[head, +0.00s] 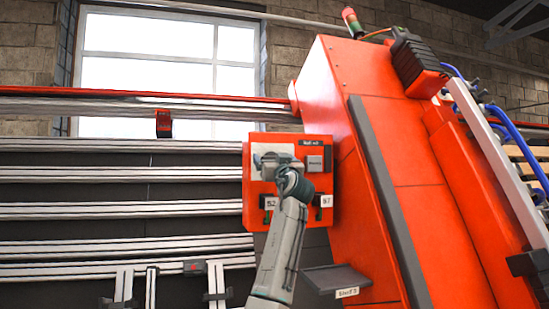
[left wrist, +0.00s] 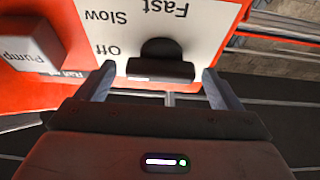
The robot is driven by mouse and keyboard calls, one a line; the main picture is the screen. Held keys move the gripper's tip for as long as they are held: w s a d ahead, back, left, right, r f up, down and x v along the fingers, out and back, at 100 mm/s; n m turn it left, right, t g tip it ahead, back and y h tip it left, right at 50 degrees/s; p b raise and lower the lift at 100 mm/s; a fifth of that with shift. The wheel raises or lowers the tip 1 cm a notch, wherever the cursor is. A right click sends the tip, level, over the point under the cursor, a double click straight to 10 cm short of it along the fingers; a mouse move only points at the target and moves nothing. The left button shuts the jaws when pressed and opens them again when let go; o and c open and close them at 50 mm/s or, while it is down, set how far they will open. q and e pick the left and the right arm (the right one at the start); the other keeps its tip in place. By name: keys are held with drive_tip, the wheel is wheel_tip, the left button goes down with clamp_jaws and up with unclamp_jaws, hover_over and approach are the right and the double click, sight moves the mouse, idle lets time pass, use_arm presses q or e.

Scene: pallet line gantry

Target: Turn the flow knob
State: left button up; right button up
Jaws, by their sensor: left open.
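The flow knob (left wrist: 161,70) is a black knob on a white plate (left wrist: 105,18) marked Off, Slow and Fast, which appears upside down in the left wrist view. My left gripper (left wrist: 159,74) is open, with one finger on each side of the knob and a gap visible on both sides. In the head view, my left gripper (head: 277,164) is in front of the red control box (head: 318,205) and covers much of the white plate (head: 259,151). The knob cannot be made out there. My right gripper is not in view.
A grey Pump button (left wrist: 30,45) is beside the plate; in the head view a grey button (head: 314,163) is at the box's right. Below are number tags (head: 327,201). A small dark shelf (head: 335,279) juts out lower right. The large red machine (head: 400,190) stands right.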

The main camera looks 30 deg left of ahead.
use_arm(q)
drive_tip(key=shift+c, duration=0.5)
drive_tip(key=shift+a+f, duration=0.1)
drive_tip(key=shift+a, duration=0.05)
drive_tip(key=c, duration=0.9)
drive_tip(key=shift+m+h, duration=0.4)
drive_tip(key=shift+m, duration=0.2)
drive_tip(key=shift+s+a+m+t+h+p, duration=0.15)
drive_tip(key=shift+m+t+h, duration=0.5)
drive_tip(key=shift+m, duration=1.2)
drive_tip(key=shift+w+d+m+t+h+p, duration=0.1)
drive_tip(key=shift+m+t+h, duration=0.25)
drive_tip(key=shift+m+h, duration=1.1)
drive_tip(key=shift+s+a+m+t+h+p, duration=0.15)
drive_tip(key=shift+m+t+h, duration=0.25)
drive_tip(key=shift+m, duration=1.9)
drive_tip(key=shift+w+d, duration=0.1)
